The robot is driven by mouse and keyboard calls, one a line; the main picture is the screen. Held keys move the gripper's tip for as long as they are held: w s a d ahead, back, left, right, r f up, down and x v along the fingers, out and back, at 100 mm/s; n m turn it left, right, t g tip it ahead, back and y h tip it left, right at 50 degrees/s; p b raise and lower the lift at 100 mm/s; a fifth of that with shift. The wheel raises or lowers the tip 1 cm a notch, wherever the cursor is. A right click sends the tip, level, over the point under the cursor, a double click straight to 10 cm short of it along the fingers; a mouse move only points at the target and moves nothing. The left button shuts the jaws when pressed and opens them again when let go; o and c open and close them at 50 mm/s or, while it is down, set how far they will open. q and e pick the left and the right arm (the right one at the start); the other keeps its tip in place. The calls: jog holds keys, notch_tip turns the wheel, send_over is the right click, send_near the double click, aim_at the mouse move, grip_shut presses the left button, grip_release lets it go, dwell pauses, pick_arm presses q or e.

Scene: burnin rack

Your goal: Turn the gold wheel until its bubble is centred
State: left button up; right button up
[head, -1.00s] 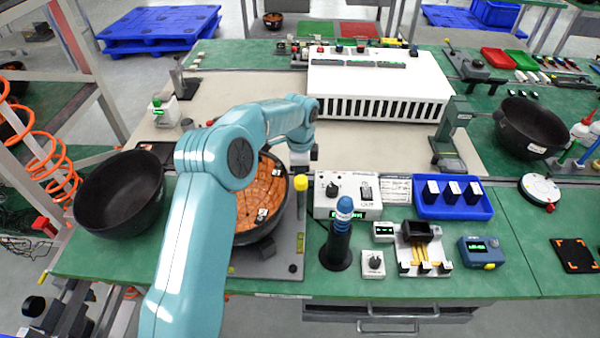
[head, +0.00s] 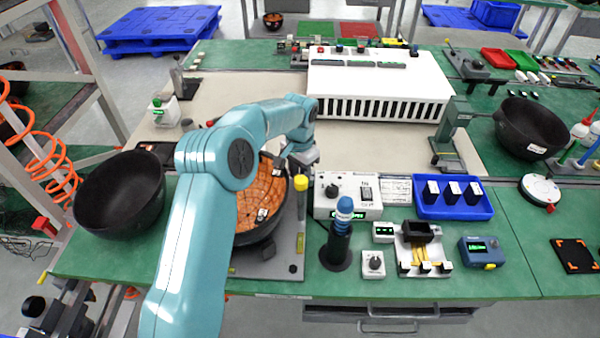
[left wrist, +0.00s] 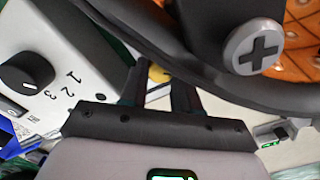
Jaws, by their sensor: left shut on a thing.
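The gold wheel (head: 300,183) shows as a yellow round top at the right rear of the grey plate (head: 278,271) under the black bowl (head: 262,232). In the left wrist view, a small part of the gold wheel (left wrist: 158,74) shows between my fingers. My left gripper (left wrist: 158,90) is shut on it; the fingers hide most of it. In the head view, my left gripper (head: 304,166) is at the wheel, beside the bowl's rim. A small yellow-green strip (head: 300,243), possibly a level vial, lies on the plate's right edge. Its bubble is too small to make out. My right gripper is not in view.
A white box with a black knob (head: 332,191) stands close right of the wheel. A dark cylinder with a blue top (head: 340,235) stands right of the plate. A large black bowl (head: 120,190) is at the left.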

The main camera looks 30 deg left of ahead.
pick_arm(q)
jog(key=n, duration=0.5)
jog(key=shift+a, duration=0.1)
jog(key=shift+n, duration=0.4)
jog(key=o, duration=1.1)
jog(key=shift+c, duration=0.2)
jog(key=shift+r, duration=0.1)
